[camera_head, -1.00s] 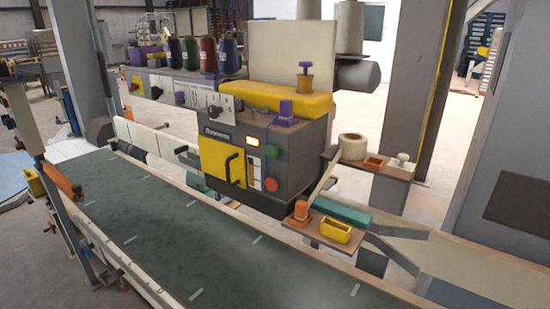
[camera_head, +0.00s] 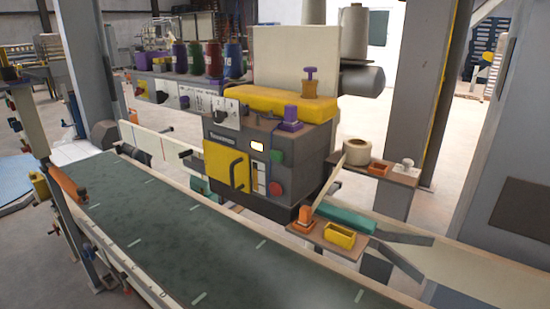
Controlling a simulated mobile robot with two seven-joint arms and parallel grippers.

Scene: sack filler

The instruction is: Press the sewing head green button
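The sewing head (camera_head: 230,135) is a dark grey box with a yellow front panel (camera_head: 222,165) and a black handle. Its green button (camera_head: 277,157) is on the right part of the front face, beside a small lit display (camera_head: 257,146). A red button (camera_head: 276,188) sits below the green one. Nothing covers the green button. Neither of my grippers shows in the head view.
A green conveyor belt (camera_head: 180,230) with pale marks runs across the front, below the sewing head. A small shelf with an orange item (camera_head: 305,219) and a yellow bin (camera_head: 340,236) juts out at the right. Another shelf holds a tape roll (camera_head: 357,151).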

